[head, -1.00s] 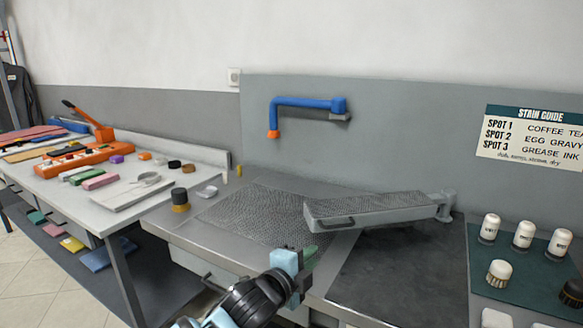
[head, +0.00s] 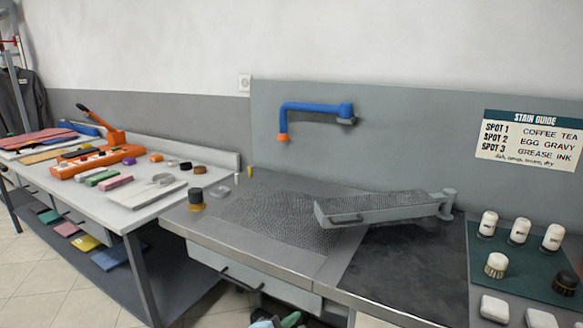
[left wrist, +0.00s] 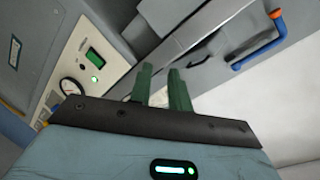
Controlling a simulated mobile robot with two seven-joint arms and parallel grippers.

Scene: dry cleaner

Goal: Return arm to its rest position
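My left gripper (head: 287,320) barely shows at the bottom edge of the head view, below the front edge of the table. In the left wrist view its two green fingers (left wrist: 160,71) stand apart with a narrow gap and nothing between them. A grey padded arm (head: 380,208) with a dark handle slot extends left from a pivot post over the spotting table (head: 260,240). A blue pipe-like arm (head: 315,107) with an orange tip is on the grey back panel, pointing left and down; it also shows in the left wrist view (left wrist: 262,52). My right gripper is not in view.
A white side table (head: 150,197) on the left holds an orange tray and colored blocks. White-capped bottles (head: 519,231) and a brush (head: 496,264) stand on a green mat at right. A dark-topped jar (head: 196,199) stands at the table's left end.

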